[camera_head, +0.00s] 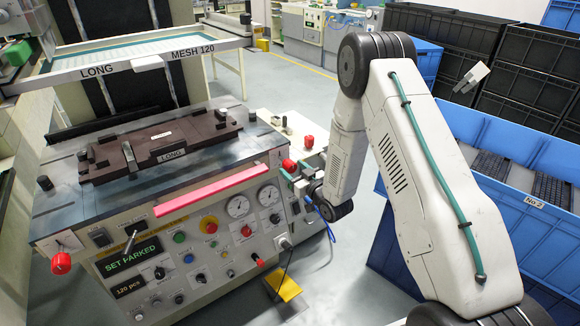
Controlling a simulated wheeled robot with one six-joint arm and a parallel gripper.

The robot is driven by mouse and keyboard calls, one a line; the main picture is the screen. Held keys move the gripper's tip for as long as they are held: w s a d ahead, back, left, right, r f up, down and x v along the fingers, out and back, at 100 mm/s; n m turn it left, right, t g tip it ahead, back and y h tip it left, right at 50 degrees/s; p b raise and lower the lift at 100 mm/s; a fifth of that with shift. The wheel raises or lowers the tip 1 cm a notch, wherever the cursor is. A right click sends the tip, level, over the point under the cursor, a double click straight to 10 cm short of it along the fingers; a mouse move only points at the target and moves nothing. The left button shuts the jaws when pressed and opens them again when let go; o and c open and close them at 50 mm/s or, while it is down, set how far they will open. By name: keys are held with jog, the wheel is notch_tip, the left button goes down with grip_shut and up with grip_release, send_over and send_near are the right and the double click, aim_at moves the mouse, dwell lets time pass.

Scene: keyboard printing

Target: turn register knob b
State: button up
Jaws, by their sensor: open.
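The printing machine has two small red knobs on its right side. One red knob (289,165) is at the front beside my gripper, and another red knob (308,141) is a little farther back. I can read no letter on either, so I cannot tell which is register knob b. My gripper (290,178) reaches in from the right, low at the machine's right side, with its green-tipped fingers close to the front knob. It is open. Whether the fingers surround or touch the knob is too small to tell.
The control panel (165,285) faces front with gauges, buttons and a "SET PARKED" display (129,257). A pink bar (213,190) lies along its top edge. A dark "LONG" fixture (160,150) sits on the bed under the raised screen frame (130,62). Blue crates (525,210) stand right.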

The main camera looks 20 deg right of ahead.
jog(key=shift+x, duration=1.4)
jog(key=c, duration=1)
jog(key=shift+m, duration=0.3)
jog(key=m, duration=0.3)
jog(key=shift+d+m, duration=0.1)
jog(key=shift+m, duration=0.2)
jog(key=m, duration=0.3)
jog(key=shift+m, duration=0.3)
jog(key=m, duration=0.6)
jog(key=shift+m, duration=0.4)
